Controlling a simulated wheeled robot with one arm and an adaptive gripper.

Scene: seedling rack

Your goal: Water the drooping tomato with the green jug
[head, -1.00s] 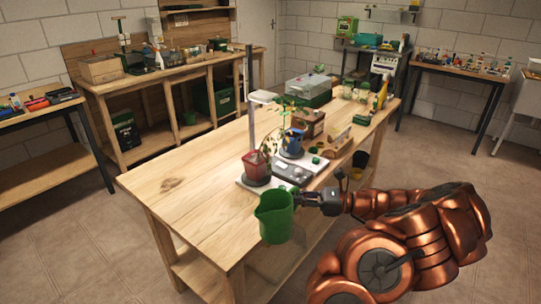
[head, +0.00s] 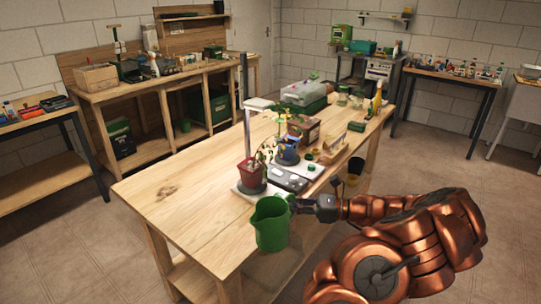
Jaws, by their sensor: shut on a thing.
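My gripper (head: 297,204) is shut on the green jug (head: 271,229) at its handle side. The jug looks about upright, its mouth up, in front of the red pot and over or beside the near bench edge; its exact height is unclear. The red pot (head: 250,176) holds a plant (head: 262,157) with leaves hanging low at its right side, which looks like the drooping tomato. The jug and the red pot look apart. What is inside the jug cannot be seen.
A blue pot (head: 287,154) with an upright plant stands behind the red pot. A grey tray (head: 287,179) with small white pieces lies right of the red pot. A pale post stands close behind. The left part of the wooden bench (head: 180,198) is clear.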

